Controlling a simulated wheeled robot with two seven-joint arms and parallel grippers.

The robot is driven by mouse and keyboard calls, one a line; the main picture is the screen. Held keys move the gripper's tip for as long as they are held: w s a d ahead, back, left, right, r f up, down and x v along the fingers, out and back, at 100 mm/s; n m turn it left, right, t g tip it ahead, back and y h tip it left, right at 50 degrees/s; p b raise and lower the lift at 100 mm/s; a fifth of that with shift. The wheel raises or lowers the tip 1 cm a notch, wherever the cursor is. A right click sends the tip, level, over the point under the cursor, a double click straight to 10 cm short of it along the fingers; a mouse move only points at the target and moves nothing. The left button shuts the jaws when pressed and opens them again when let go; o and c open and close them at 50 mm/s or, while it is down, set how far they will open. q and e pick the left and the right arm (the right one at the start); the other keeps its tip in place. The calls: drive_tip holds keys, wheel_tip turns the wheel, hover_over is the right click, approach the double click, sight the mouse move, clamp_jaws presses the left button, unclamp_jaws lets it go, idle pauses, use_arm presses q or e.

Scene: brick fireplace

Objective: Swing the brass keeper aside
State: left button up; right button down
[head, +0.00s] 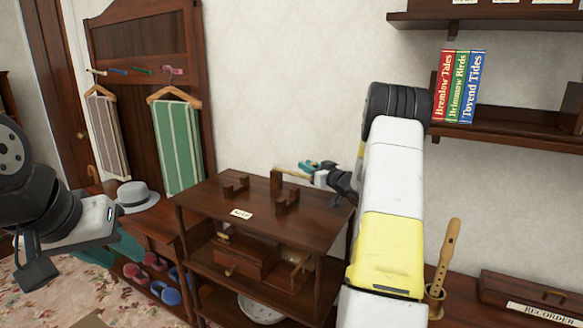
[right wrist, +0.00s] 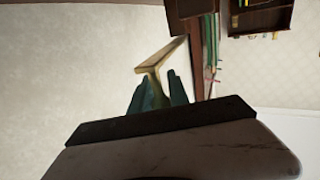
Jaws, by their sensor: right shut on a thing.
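My right gripper (head: 312,168) is above the far edge of the dark wooden cabinet (head: 225,200). Its teal fingers (right wrist: 158,95) are shut on a pale tan T-shaped piece (right wrist: 162,57), whose bar also shows in the head view (head: 290,173). The piece is held clear of the cabinet top. I cannot tell whether a small brass-coloured part (head: 300,268) in the cabinet's open right bay is the brass keeper. It is partly in shadow. A drawer (head: 240,255) with a round knob is left of it. My left gripper (head: 38,265) is at the left edge, away from the cabinet; its jaws are unclear.
Wooden holders (head: 236,186) stand on the cabinet top with a small label (head: 241,214). A white bowl (head: 260,308) sits below. A grey hat (head: 137,196) is on the bench at left. Wall shelves with books (head: 460,88), a recorder (head: 446,255) and a box (head: 530,295) are at right.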

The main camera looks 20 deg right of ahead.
drive_tip(key=shift+a+r, duration=0.1)
drive_tip(key=shift+r, duration=0.05)
idle(0.7)
drive_tip(key=c, duration=1.3)
unclamp_jaws()
drive_tip(key=shift+o, duration=0.2)
